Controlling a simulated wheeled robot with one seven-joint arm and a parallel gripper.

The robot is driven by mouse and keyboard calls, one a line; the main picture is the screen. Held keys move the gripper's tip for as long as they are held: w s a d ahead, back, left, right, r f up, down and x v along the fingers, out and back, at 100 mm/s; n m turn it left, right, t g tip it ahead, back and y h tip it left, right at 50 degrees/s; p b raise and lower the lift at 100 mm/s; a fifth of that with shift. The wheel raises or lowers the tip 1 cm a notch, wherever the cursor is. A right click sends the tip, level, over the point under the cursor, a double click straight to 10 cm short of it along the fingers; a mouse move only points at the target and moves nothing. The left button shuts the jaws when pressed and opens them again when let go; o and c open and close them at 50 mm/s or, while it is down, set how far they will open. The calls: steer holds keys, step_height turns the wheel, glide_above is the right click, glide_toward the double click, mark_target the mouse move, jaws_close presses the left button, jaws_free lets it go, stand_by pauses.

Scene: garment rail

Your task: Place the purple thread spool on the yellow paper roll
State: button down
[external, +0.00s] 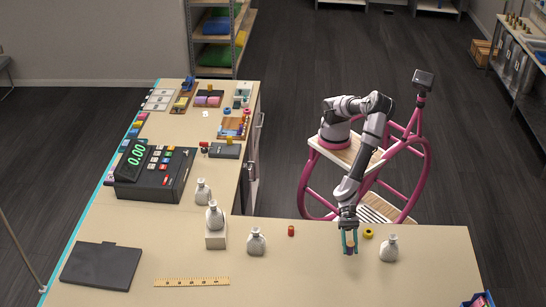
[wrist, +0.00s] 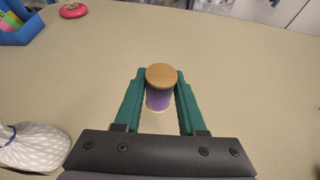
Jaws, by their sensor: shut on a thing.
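The purple thread spool (wrist: 160,98) has a tan wooden cap and stands upright between my gripper's (wrist: 160,100) two green fingers, which are shut on it. In the external view my gripper (external: 349,243) points down over the front counter, with the purple spool (external: 350,246) small between its fingers. I cannot tell whether the spool touches the counter. The yellow paper roll (external: 368,233) lies on the counter just right of my gripper, slightly nearer my base, with a dark hole in its middle. It does not show in the wrist view.
A grey tied sack (external: 389,250) stands right of the yellow roll; a sack (wrist: 32,147) shows at lower left in the wrist view. A red spool (external: 291,230) and another sack (external: 256,242) stand to the left. A ruler (external: 191,282) lies further left. Counter in front is clear.

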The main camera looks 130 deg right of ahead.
steer(key=s+d+r+n+g+y, duration=0.1)
steer(key=s+d, duration=0.2)
steer(key=s, duration=0.7)
steer(key=s+d+r+n, duration=0.1)
steer(key=s+d, duration=0.2)
steer(key=s, duration=0.7)
glide_above(369, 232)
steer(key=f, duration=0.5)
steer(key=shift+d+f, duration=0.15)
steer(key=shift+d, duration=0.05)
steer(key=shift+f, duration=2.3)
steer(key=shift+f, duration=0.1)
steer(key=shift+c, duration=2.4)
jaws_free()
